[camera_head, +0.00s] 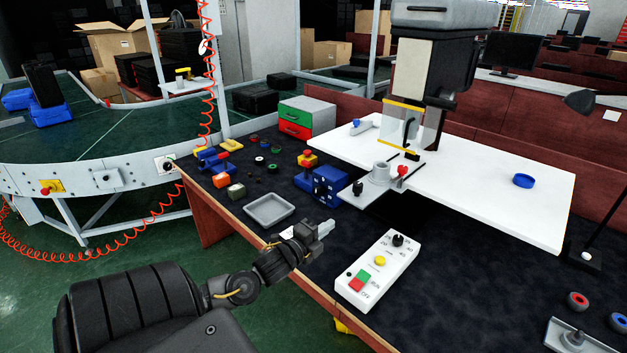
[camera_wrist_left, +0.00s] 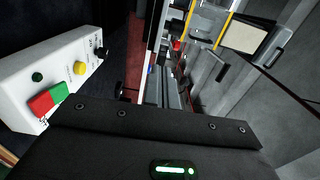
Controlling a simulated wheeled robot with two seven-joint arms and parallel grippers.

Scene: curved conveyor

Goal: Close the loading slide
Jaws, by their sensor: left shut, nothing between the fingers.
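The loading slide (camera_head: 371,195) is a small white plate in the head view. It sticks out from the front of the white worktop, under the press (camera_head: 425,60). It carries a grey round fixture (camera_head: 381,170) and a red knob (camera_head: 402,171). My left gripper (camera_head: 325,228) is shut and empty. It is above the dark bench mat, in front of the slide and apart from it, left of the white control box (camera_head: 378,270). In the left wrist view its fingers (camera_wrist_left: 174,92) are close together, and the box (camera_wrist_left: 60,80) is at left. My right gripper is not in view.
A blue box (camera_head: 329,187) stands just left of the slide. A grey tray (camera_head: 269,208) and several small parts lie farther left. The white worktop (camera_head: 480,190) holds a blue ring (camera_head: 523,181). The dark mat right of the control box has free room.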

